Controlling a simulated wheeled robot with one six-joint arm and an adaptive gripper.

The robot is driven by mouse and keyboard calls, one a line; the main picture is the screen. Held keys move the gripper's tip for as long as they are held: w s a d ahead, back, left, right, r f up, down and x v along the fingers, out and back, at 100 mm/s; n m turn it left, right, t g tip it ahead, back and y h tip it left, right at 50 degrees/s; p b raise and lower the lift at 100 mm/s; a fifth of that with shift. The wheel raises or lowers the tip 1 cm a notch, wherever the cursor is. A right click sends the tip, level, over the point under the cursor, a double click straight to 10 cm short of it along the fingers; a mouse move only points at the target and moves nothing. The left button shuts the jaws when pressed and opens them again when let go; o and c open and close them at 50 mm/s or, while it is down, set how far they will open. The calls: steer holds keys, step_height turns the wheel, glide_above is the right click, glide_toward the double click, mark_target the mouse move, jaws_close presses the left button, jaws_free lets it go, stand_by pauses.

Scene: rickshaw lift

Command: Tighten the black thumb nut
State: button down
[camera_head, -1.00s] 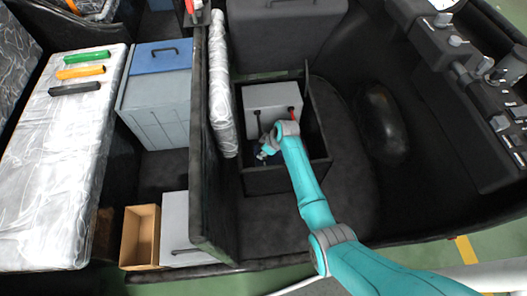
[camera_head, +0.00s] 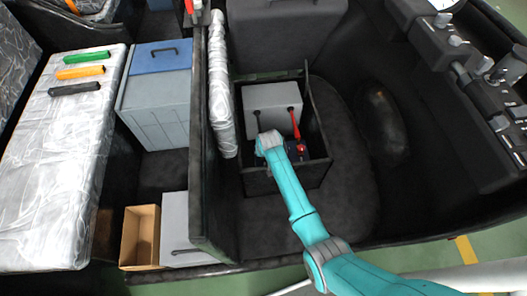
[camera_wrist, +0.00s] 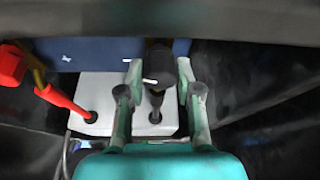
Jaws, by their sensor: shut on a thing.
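The black thumb nut (camera_wrist: 160,66) is a dark upright cylinder in the middle of the wrist view. My gripper (camera_wrist: 159,80) has a finger on either side of it and is shut on it. A black lead (camera_wrist: 155,104) runs from just below the nut to the white box (camera_wrist: 100,90). In the head view, my gripper (camera_head: 264,157) is down in the black open compartment (camera_head: 252,183), at the left of its inside. My wrist hides the nut there.
A red lead (camera_wrist: 65,100) runs to a red knob (camera_wrist: 12,65) at the left of the wrist view. A blue surface (camera_wrist: 95,54) lies behind the nut. The compartment's dark walls stand close around my gripper. A wrapped silver panel (camera_head: 221,90) stands left of the compartment.

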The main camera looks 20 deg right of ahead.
steer(key=m+h, duration=0.1)
steer(key=m, duration=0.2)
steer(key=shift+m+g, duration=0.3)
steer(key=shift+m, duration=0.1)
steer(key=shift+m+g+h, duration=0.4)
steer(key=shift+m+h, duration=0.4)
steer(key=shift+m, duration=1.1)
steer(key=c, duration=1.1)
jaws_free()
steer(key=shift+o, duration=0.2)
step_height(320, 180, up, 10)
